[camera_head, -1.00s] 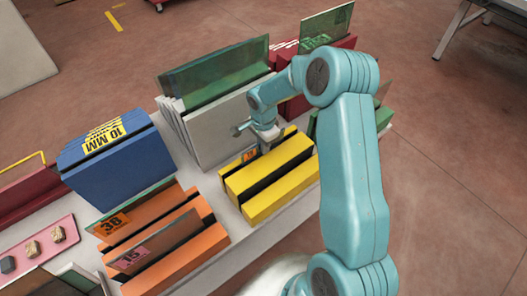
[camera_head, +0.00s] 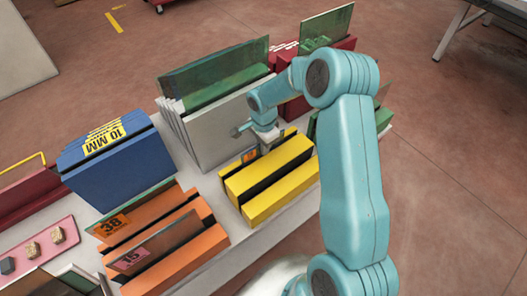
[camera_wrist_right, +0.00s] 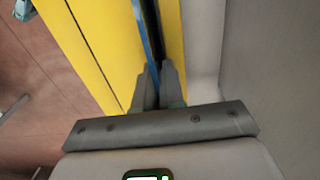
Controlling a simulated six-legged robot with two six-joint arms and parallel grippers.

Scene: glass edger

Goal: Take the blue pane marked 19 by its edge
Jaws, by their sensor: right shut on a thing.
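The blue pane (camera_wrist_right: 152,35) shows in the right wrist view as a thin blue edge standing in a dark slot of the yellow rack (camera_wrist_right: 95,50). My right gripper (camera_wrist_right: 158,72) is shut on this edge, one finger on each side. In the head view my right gripper (camera_head: 266,149) is low over the back slot of the yellow rack (camera_head: 262,208). Part of an orange label (camera_head: 249,156) shows beside the fingers there; its number cannot be read. Most of the pane is hidden by the rack and the gripper. My left gripper is not in view.
A grey rack (camera_head: 222,130) with a green pane (camera_head: 222,72) stands just behind the yellow rack. An orange rack (camera_head: 185,262) with panes marked 38 and 15 and a blue rack (camera_head: 125,175) marked 10 MM stand left. Red racks (camera_head: 290,105) stand behind right.

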